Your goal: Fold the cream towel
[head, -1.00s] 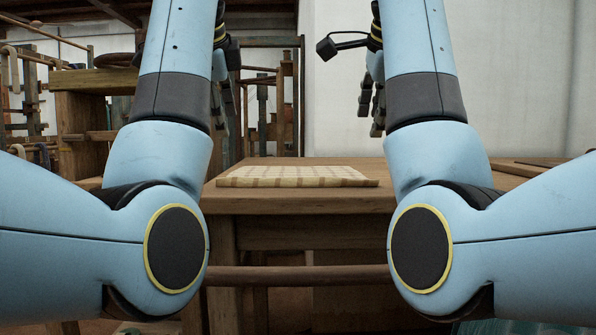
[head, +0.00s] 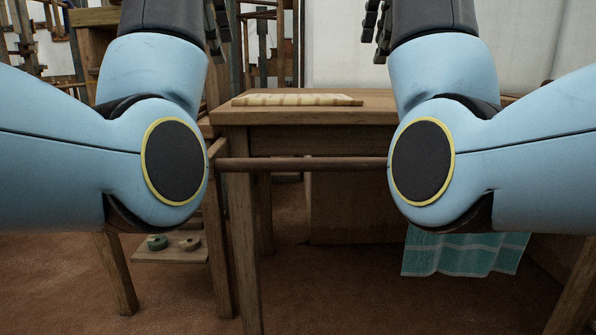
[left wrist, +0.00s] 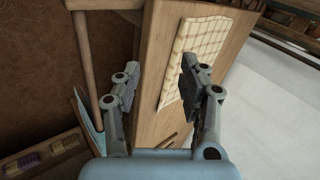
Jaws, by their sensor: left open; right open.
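The cream towel (head: 297,100) lies flat on the wooden table (head: 320,114), seen at a low angle in the head view. In the left wrist view the towel (left wrist: 205,45) shows a checked pattern, and one of my fingers covers part of it. My left gripper (head: 217,28) shows only in part at the top of the head view. In the left wrist view my left gripper (left wrist: 157,88) has its fingers wide apart with nothing between them, apart from the towel. My right gripper (head: 376,32) is partly visible at the top, open and empty, above the table's level.
A wooden rail (head: 300,164) runs below the tabletop. A teal cloth (head: 464,252) hangs at the lower right. Spools (head: 170,242) sit on a low shelf at the left. Wooden loom frames stand behind at the left.

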